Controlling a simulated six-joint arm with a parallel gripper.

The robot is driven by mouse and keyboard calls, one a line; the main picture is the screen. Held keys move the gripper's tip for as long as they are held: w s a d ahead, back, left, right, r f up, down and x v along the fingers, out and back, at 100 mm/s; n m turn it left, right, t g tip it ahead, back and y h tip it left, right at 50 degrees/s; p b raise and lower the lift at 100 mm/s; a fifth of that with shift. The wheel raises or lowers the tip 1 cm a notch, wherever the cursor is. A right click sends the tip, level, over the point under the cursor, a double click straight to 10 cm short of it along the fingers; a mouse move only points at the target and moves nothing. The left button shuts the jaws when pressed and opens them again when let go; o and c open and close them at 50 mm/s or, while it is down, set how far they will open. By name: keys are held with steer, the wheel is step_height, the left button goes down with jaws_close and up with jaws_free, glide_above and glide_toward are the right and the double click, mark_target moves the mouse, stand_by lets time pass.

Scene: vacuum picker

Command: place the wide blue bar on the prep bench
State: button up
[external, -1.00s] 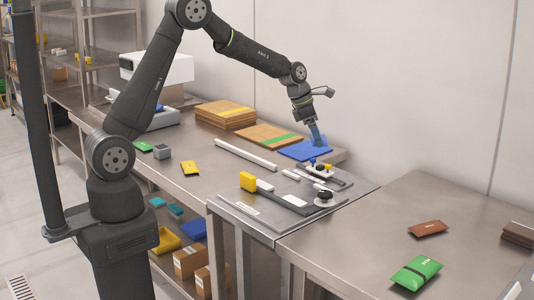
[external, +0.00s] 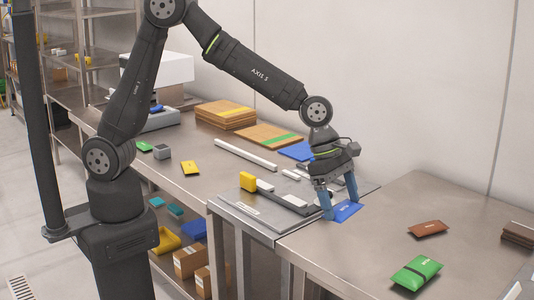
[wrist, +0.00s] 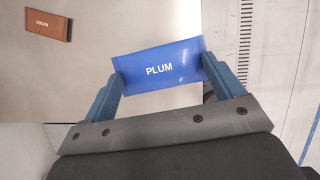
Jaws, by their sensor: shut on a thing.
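The wide blue bar (external: 346,212) is a flat blue packet. In the wrist view the blue bar (wrist: 158,67) reads "PLUM" and spans the gap between my blue fingers. My gripper (external: 339,207) is shut on its two ends; its fingertips also show in the wrist view (wrist: 160,78). The bar is at the near right corner of the steel plate, by the seam with the right-hand steel bench (external: 440,215). I cannot tell whether it touches the surface below. I cannot tell which bench is named the prep bench.
A green packet (external: 416,272) and a brown packet (external: 427,229) lie on the right-hand bench, with clear steel left of them. The steel plate holds a yellow block (external: 247,181) and a dark rail fixture. Wooden boards (external: 225,112) and a blue mat (external: 296,151) lie farther back.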

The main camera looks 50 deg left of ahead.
mark_target(344, 200)
steer(key=s+d+m, duration=0.2)
steer(key=s+d, duration=0.1)
steer(key=s, duration=0.5)
steer(key=shift+g, duration=0.3)
steer(key=w+f, duration=0.2)
steer(key=w, duration=0.1)
steer(key=w+f, duration=0.2)
steer(key=w, duration=0.2)
steer(key=w+f, duration=0.3)
steer(key=w, duration=0.1)
steer(key=shift+w+a, duration=0.1)
steer(key=shift+a, duration=0.3)
steer(key=shift+f, duration=1.95)
steer(key=shift+f, duration=0.1)
steer(key=o, duration=0.8)
steer(key=v, duration=1.2)
